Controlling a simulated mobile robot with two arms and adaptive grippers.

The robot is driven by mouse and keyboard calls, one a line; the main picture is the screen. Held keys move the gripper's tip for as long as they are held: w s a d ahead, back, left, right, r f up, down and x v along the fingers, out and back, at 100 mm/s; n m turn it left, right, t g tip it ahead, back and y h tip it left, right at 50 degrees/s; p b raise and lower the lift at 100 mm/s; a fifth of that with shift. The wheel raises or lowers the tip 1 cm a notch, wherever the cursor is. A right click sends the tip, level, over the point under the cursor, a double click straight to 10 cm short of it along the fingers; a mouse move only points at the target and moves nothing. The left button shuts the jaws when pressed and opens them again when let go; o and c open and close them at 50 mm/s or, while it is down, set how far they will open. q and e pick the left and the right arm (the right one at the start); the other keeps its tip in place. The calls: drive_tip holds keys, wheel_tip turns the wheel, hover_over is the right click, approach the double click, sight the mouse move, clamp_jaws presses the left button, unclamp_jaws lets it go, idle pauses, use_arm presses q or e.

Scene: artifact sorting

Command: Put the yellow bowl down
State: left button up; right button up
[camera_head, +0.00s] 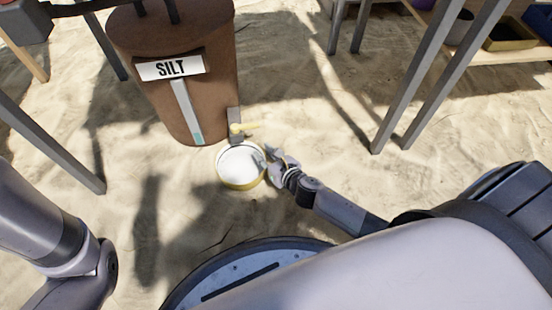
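My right gripper (264,161) reaches in from the right and is shut on the bowl's right rim, with one finger showing over the inside. The bowl looks about level. I cannot tell whether its underside touches the sand. My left arm's links show at the lower left, but its gripper is outside the view.
The brown SILT container (190,85) stands directly behind the bowl. Grey table legs (427,75) rise at the upper right, and another grey leg (50,145) is at the left. A low wooden shelf (525,54) holds items at the top right. Open sand lies right of the container.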

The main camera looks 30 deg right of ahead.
drive_tip(key=p+v, duration=0.2)
drive_tip(key=v, duration=0.7)
drive_tip(key=shift+s+r, duration=0.15)
drive_tip(key=shift+s, duration=0.2)
drive_tip(key=shift+d, duration=0.1)
idle(0.3)
